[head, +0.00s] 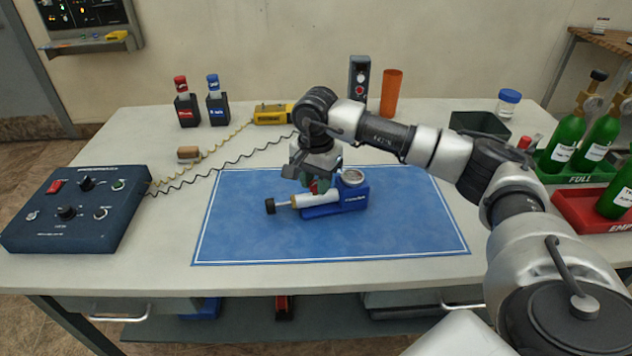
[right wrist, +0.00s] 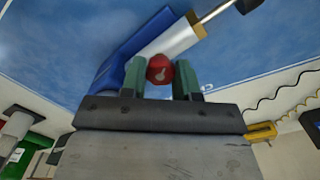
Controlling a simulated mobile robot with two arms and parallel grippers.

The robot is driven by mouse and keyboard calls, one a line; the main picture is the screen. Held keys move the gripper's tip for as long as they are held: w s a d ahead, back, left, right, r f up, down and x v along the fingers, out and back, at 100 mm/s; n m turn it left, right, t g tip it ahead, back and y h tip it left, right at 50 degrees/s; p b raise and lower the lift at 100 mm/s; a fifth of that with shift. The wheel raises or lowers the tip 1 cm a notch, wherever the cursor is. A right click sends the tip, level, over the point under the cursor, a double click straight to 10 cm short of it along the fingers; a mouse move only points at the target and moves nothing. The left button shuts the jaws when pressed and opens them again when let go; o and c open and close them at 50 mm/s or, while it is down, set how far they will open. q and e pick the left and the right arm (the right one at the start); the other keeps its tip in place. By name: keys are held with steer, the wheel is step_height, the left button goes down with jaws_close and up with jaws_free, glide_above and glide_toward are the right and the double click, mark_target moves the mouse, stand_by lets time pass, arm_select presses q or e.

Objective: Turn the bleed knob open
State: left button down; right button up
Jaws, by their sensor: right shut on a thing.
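The bleed knob (right wrist: 159,70) is a small red knob with a pale mark on its face. It sits beside the white cylinder (right wrist: 167,47) of the trainer device. In the head view the device has a blue base (head: 352,200), a round gauge (head: 353,177) and a rod with a black end (head: 270,206), and lies on the blue mat (head: 400,245). My right gripper (head: 318,186) comes down over the device from above. In the right wrist view its green-padded fingers (right wrist: 160,78) are on either side of the red knob, shut on it. My left gripper is not in view.
A dark control box (head: 75,208) with cables stands at the left. Red and blue bottles in black holders (head: 187,108), a yellow meter (head: 272,114) and an orange cup (head: 391,93) stand at the back. Green cylinders (head: 562,142) stand in trays at the right. The mat's front is clear.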

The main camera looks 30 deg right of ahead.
mark_target(316, 183)
stand_by(0.3)
steer(key=o, duration=0.9)
step_height(316, 183, up, 11)
steer(key=shift+f, duration=0.1)
stand_by(0.6)
